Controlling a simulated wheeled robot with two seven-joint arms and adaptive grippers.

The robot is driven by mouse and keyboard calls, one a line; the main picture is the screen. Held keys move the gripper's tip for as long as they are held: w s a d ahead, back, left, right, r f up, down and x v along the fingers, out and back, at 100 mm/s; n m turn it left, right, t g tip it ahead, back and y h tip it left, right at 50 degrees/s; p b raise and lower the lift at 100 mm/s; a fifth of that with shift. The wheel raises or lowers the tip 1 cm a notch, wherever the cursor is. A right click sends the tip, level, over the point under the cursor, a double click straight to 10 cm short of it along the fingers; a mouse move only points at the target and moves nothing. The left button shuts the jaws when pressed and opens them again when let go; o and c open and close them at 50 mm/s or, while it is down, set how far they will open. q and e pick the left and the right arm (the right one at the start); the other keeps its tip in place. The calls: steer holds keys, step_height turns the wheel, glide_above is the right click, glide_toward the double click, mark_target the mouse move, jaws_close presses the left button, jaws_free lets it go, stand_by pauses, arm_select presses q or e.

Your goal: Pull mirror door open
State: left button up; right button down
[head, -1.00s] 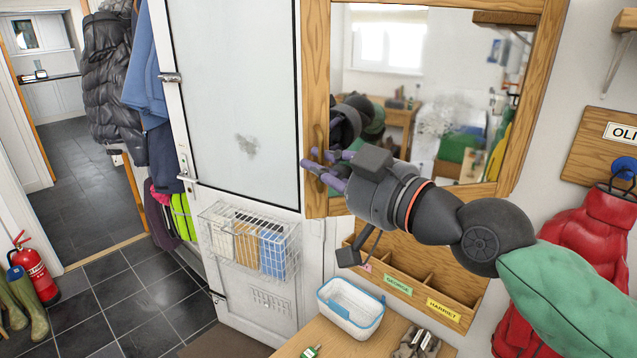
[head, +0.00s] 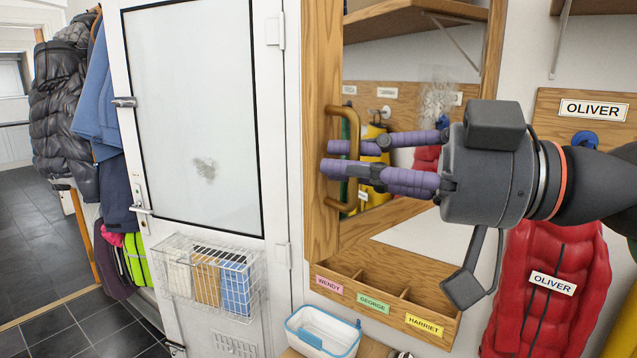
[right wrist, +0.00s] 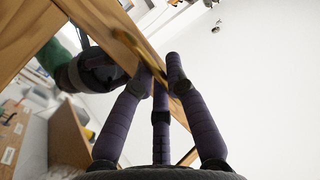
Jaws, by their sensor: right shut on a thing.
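The mirror door (head: 320,60) is a wooden frame around a mirror. Its left side stands swung out towards me, with its lower edge slanting steeply up to the right. A curved wooden handle (head: 354,130) is on its left stile. My right gripper (head: 340,160) reaches in from the right with purple fingers shut around the handle's middle. The mirror reflects labelled pegs and yellow and red items. My left gripper is out of view.
Wooden pigeonholes (head: 385,300) sit below the door, and a white-blue basket (head: 322,332) stands lower. A white glazed door (head: 195,120) with a wire basket (head: 210,275) is at left. A red padded garment (head: 550,285) hangs at right.

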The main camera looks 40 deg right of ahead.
steer(key=shift+s+d+r+p, duration=0.1)
steer(key=shift+s+d+p, duration=0.1)
steer(key=shift+s+p, duration=0.55)
steer(key=shift+s+d+r+p, duration=0.1)
steer(key=shift+s+d+p, duration=0.15)
steer(key=shift+s, duration=0.85)
steer(key=shift+s+d+p, duration=0.15)
steer(key=shift+s+p, duration=0.4)
steer(key=shift+s, duration=0.4)
steer(key=c, duration=1.2)
jaws_free()
steer(key=shift+c, duration=0.2)
steer(key=shift+f, duration=0.15)
steer(key=shift+a, duration=0.1)
steer(key=v, duration=1.2)
steer(key=shift+w, duration=0.1)
